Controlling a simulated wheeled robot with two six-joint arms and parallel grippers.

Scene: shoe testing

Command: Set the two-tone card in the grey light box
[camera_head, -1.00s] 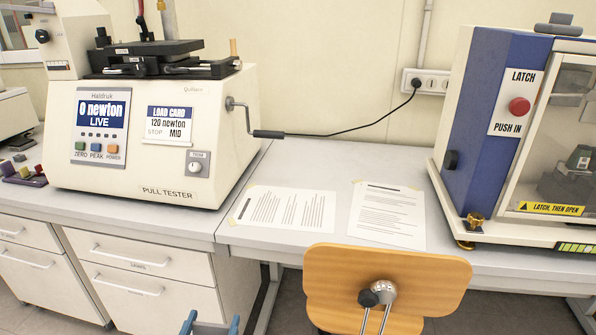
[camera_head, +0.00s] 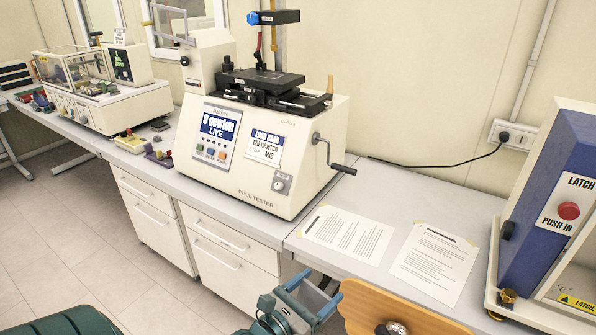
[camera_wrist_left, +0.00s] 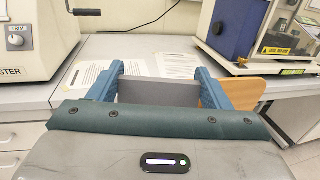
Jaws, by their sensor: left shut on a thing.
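My left gripper (camera_head: 314,292) is low in the head view, in front of the drawer unit and beside the wooden chair back. In the left wrist view its two blue fingers (camera_wrist_left: 159,92) are shut on a flat grey piece (camera_wrist_left: 158,93), which looks like the card. Only one plain grey tone of it shows; a second tone cannot be seen. In the head view the card cannot be made out clearly. No grey light box can be identified in these views. My right gripper is not in view.
A cream pull tester (camera_head: 250,160) with a crank stands on the bench. Paper sheets (camera_head: 435,262) lie to its right, then a blue and cream latch cabinet (camera_head: 545,200). A clear-covered machine (camera_head: 95,85) stands far left. A wooden chair back (camera_head: 385,312) is in front. The left floor (camera_head: 70,215) is clear.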

